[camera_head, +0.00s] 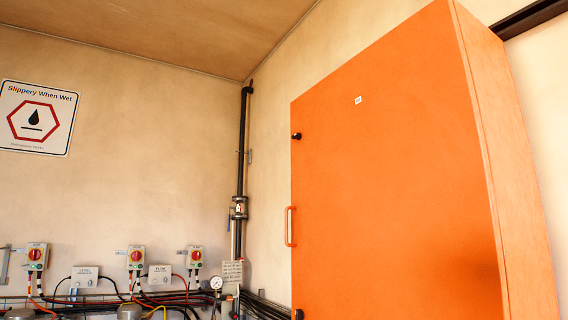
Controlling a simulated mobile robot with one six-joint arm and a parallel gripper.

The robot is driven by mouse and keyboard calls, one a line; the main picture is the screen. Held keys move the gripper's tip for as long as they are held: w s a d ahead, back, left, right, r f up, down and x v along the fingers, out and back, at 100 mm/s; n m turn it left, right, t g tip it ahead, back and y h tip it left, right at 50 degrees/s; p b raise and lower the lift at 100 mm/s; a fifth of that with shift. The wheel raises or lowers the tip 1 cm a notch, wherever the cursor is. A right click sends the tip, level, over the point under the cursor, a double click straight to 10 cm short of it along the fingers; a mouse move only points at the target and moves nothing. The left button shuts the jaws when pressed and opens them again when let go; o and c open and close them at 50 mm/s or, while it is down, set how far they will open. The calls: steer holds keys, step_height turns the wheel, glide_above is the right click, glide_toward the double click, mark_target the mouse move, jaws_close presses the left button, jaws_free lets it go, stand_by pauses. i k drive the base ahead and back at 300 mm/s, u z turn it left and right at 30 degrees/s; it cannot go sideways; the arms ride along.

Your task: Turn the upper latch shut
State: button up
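A tall orange cabinet (400,170) fills the right half of the head view, its door flush with the front as far as I can see. The upper latch (296,136) is a small black knob near the top of the door's left edge. Its turned position is too small to tell. A lower black latch (298,314) shows at the bottom edge of the picture. An orange handle (290,226) stands on the door's left edge between the two latches. My gripper is not in view.
A black vertical pipe (241,140) with a valve runs down the wall corner left of the cabinet. Switch boxes (136,257), a pressure gauge (216,282) and cables line the lower left wall. A warning sign (38,117) hangs above. Open air lies before the door.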

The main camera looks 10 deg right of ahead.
mark_target(297, 136)
steer(key=z, duration=0.45)
steer(key=i, duration=1.1)
